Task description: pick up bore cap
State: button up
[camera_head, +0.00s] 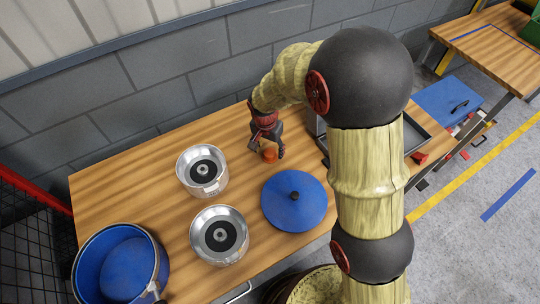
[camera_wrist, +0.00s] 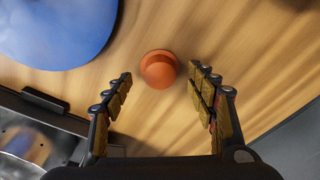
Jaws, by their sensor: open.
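The bore cap looks like a small round orange cap (camera_head: 269,156) on the wooden table, near the wall side. In the wrist view the orange cap (camera_wrist: 159,69) lies a little beyond the fingertips, roughly centred between them. My gripper (camera_head: 266,147) is open above and around the cap's area in the head view; in the wrist view my gripper (camera_wrist: 160,80) shows two spread fingers with nothing between them touching the cap. The cap's base is partly hidden by its own top.
A blue round lid (camera_head: 294,211) lies close in front of the cap. Two silver pans (camera_head: 190,183) (camera_head: 204,256) stand to the left, and a blue pot (camera_head: 84,240) is at front left. A grey tray (camera_head: 412,142) lies right, partly behind my arm. The wooden table (camera_head: 125,188) is bare at left.

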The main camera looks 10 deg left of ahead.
aim_at(270, 154)
notch_tip(270, 154, down, 2)
jog(key=shift+w+f, duration=0.1)
jog(key=shift+f, duration=0.1)
jog(key=c, duration=0.3)
jog(key=shift+d, duration=0.1)
jog(key=c, duration=0.6)
jog(key=shift+c, duration=0.2)
